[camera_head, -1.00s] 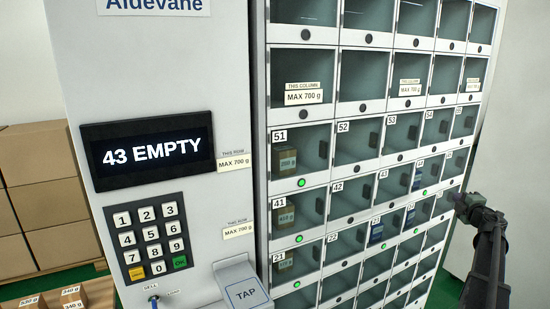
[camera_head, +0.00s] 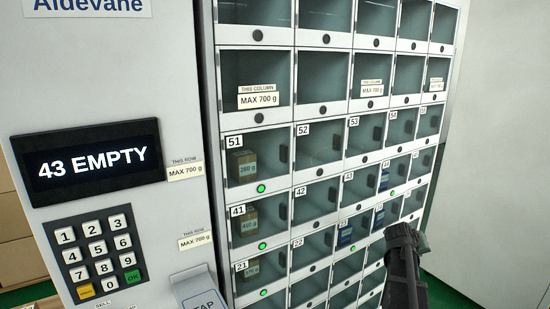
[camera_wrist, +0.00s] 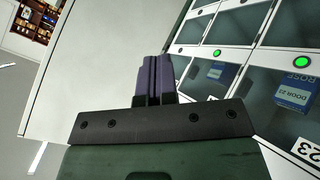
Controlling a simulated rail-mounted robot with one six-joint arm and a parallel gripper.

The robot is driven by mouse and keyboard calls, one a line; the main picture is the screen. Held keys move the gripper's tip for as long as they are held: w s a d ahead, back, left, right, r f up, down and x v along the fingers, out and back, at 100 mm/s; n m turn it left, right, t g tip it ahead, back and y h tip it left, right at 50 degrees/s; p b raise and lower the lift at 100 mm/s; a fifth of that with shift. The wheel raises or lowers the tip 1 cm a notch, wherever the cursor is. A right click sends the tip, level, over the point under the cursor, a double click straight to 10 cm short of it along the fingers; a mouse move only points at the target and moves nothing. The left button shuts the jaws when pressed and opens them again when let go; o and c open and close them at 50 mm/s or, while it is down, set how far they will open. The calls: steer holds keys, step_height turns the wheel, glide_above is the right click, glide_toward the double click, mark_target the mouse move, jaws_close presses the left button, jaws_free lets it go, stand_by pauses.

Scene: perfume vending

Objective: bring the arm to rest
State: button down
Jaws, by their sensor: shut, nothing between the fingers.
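My gripper shows in the wrist view (camera_wrist: 152,80) with its two dark fingers together and nothing between them. It points along the vending cabinet's front, apart from any held object. In the head view my dark arm (camera_head: 405,265) stands at the lower right, in front of the cabinet's right-hand columns; the fingertips cannot be made out there. The vending cabinet (camera_head: 293,130) fills the middle, with numbered glass doors. Its display (camera_head: 90,160) reads "43 EMPTY".
Brown boxes (camera_head: 245,165) sit behind doors 51, 41 and 21, with green lights below. A blue box (camera_wrist: 294,92) stands behind a door near label 23 in the wrist view. A keypad (camera_head: 95,250) is at lower left. Open floor and a plain wall lie to the right.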

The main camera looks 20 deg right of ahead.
steer(key=s+a+f+n+g+y, duration=0.1)
steer(key=s+a+f+y, duration=0.1)
steer(key=a, duration=1.4)
steer(key=s+a+f+n+g+y, duration=0.1)
steer(key=s+a+f+n+y, duration=0.1)
steer(key=a, duration=1.4)
steer(key=s+a+f+n+y, duration=0.1)
steer(key=s+a+y, duration=0.3)
steer(key=a, duration=1.2)
steer(key=shift+s+a+f+n+g+y, duration=0.2)
steer(key=shift+f+n+g+y, duration=0.2)
steer(key=shift+n+y, duration=0.3)
